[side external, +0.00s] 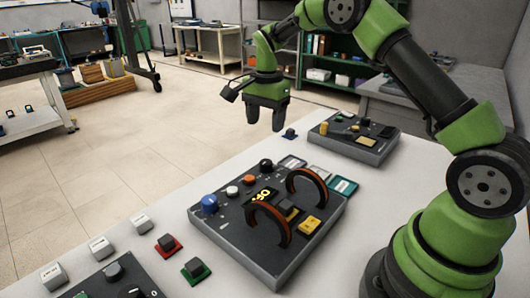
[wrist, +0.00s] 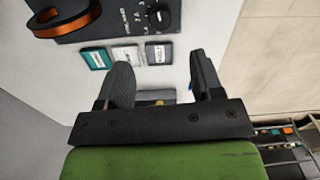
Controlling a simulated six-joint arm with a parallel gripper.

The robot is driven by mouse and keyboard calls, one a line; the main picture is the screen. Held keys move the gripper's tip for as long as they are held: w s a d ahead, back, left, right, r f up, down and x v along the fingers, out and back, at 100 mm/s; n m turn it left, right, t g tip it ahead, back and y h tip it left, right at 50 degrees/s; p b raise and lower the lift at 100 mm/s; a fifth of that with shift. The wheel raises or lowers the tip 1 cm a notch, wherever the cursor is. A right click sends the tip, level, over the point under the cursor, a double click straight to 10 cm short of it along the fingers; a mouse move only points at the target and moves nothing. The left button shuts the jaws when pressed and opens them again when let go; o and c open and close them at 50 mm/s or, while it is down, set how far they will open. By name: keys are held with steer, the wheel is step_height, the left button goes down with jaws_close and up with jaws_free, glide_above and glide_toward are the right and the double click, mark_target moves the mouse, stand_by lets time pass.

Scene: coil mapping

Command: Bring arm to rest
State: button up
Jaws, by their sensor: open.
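My gripper (side external: 265,116) hangs with its fingers down above the white table (side external: 345,206), behind the middle control panel (side external: 244,233) in the side external view. Its two fingers also show in the wrist view (wrist: 160,82). They are apart, with nothing between them. Part of this panel shows at the top of the wrist view (wrist: 105,27).
A second control panel (side external: 355,137) stands at the far right, close to my gripper. Another panel (side external: 113,284) is cut off at the front left. Small labelled blocks (side external: 142,224), a red-based switch (side external: 168,245) and a green-based switch (side external: 195,270) lie on the table.

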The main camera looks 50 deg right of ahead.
steer(key=s+a+r+n+t, duration=0.2)
steer(key=s+a+r+n, duration=0.15)
steer(key=r, duration=0.35)
steer(key=s+a+r+n+t, duration=0.1)
steer(key=s+a+r+n, duration=0.15)
steer(key=s+r, duration=0.35)
steer(key=s+a+r+n+t+y, duration=0.1)
steer(key=s+a+n+t, duration=0.1)
steer(key=s, duration=0.6)
steer(key=s+a+n+t+y, duration=0.1)
steer(key=s+a+n+t, duration=0.1)
steer(key=s, duration=0.6)
steer(key=a+n, duration=0.1)
steer(key=n, duration=0.1)
steer(key=shift+a+r+n, duration=0.2)
steer(key=shift+r+n, duration=0.2)
steer(key=shift+s, duration=0.1)
